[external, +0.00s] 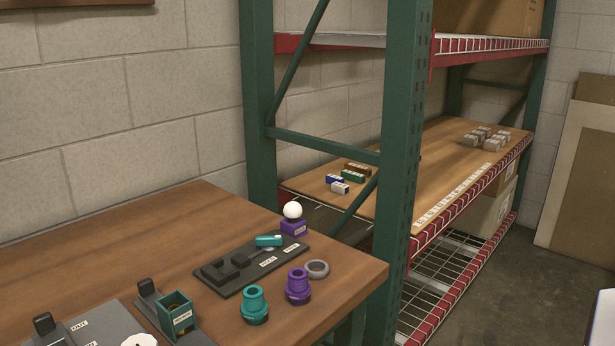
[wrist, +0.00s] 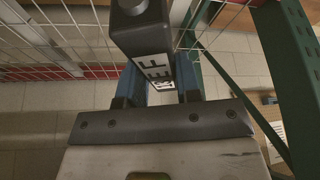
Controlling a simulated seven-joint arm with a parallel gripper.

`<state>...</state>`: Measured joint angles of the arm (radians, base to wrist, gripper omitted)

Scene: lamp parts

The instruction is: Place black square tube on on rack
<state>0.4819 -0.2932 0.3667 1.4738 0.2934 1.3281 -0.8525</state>
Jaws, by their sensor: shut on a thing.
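In the wrist view, my gripper (wrist: 157,80) is shut on a black square tube (wrist: 142,35) with a white letter label along one side. The tube sticks out past the blue fingers, with a round dark end toward the top. The rack shows in the external view with a green post (external: 404,120) and a wooden shelf (external: 440,160) edged in red. The arm's gripper and the black tube are not visible in the external view. In the wrist view a green rack post (wrist: 285,80) stands to the right of the tube.
Small blocks in blue, brown, green and white (external: 340,188) sit at the shelf's near end. Several grey blocks (external: 483,137) sit toward its far end. The shelf's middle is clear. The wooden table (external: 100,235) holds lamp parts. Wire mesh (wrist: 60,40) fills the wrist view's upper left.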

